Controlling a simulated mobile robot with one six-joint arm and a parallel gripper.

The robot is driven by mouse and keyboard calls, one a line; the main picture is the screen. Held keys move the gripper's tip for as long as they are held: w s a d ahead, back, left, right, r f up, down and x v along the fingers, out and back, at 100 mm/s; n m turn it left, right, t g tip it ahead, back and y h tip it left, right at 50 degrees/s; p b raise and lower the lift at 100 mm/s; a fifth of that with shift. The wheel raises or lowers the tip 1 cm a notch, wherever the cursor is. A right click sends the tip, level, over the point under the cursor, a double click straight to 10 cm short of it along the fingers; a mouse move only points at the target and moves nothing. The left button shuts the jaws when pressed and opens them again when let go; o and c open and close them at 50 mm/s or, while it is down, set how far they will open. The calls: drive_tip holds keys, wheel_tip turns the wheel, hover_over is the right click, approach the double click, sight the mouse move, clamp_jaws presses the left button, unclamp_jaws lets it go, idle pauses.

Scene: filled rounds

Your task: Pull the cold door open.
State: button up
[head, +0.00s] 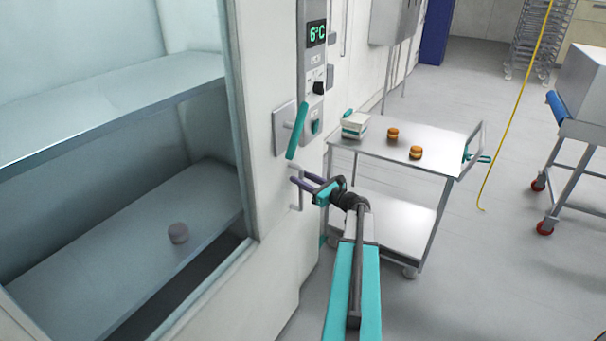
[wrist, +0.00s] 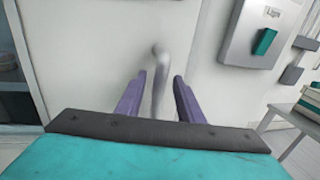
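The cold door (head: 268,215) is a white panel at the left with a large window, and I see no gap at its edge. Its pale grey bar handle (head: 299,203) stands upright on the panel; it also shows in the wrist view (wrist: 159,85). My gripper (head: 298,182) is at the handle. In the wrist view its two purple fingers (wrist: 160,76) are apart, with the bar between them and a gap on both sides. A teal lever (head: 297,130) sits on a grey plate above the handle.
A temperature display (head: 316,33) reads 6°C. A steel cart (head: 372,145) with two burger-like rounds and a stack of boxes stands close to the right. Floor between carts is clear, with a yellow hose (head: 510,115) hanging.

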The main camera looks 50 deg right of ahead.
drive_tip(key=shift+w, duration=0.55)
